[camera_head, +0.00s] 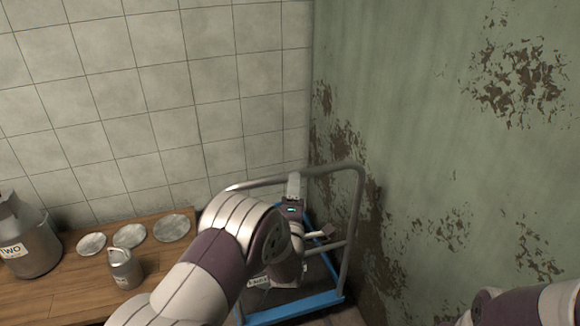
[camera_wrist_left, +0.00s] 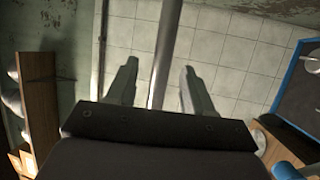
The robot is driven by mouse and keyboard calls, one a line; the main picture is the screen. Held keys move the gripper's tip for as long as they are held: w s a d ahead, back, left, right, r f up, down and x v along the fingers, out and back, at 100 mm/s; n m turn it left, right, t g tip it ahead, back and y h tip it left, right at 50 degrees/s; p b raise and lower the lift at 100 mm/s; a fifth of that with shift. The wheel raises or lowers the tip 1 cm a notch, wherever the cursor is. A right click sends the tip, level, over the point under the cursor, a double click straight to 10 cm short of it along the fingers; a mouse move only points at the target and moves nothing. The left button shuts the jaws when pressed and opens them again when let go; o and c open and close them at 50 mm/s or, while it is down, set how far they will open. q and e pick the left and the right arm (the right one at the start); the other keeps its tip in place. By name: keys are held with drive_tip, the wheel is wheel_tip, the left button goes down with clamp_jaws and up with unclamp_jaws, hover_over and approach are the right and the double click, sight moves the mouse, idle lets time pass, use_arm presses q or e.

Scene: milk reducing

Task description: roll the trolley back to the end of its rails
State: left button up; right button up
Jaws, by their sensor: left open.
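The trolley has a grey tube handle (camera_head: 352,190) and a blue-edged dark base (camera_head: 295,307); it stands in the corner between the tiled and green walls. My left arm reaches over it and hides much of its middle. My left gripper (camera_wrist_left: 160,82) is open, with a grey bar (camera_wrist_left: 166,50) between its two fingers. The bar looks like part of the trolley's handle; I cannot tell whether the fingers touch it. A blue-edged dark platform (camera_wrist_left: 294,60) shows at the right of the left wrist view. My right gripper is out of view. No rails can be made out.
A wooden table (camera_head: 70,300) at the left bears a large milk can (camera_head: 32,245), a small can (camera_head: 125,270) and several round lids (camera_head: 172,228). The green wall (camera_head: 440,150) stands close on the trolley's right side. Pale floor tiles (camera_wrist_left: 230,60) show in the left wrist view.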

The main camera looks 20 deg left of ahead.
use_arm(q)
drive_tip(key=x, duration=0.6)
drive_tip(key=shift+a+f, duration=0.25)
drive_tip(key=shift+w+r, duration=0.2)
drive_tip(key=shift+w, duration=0.35)
drive_tip(key=shift+c, duration=0.4)
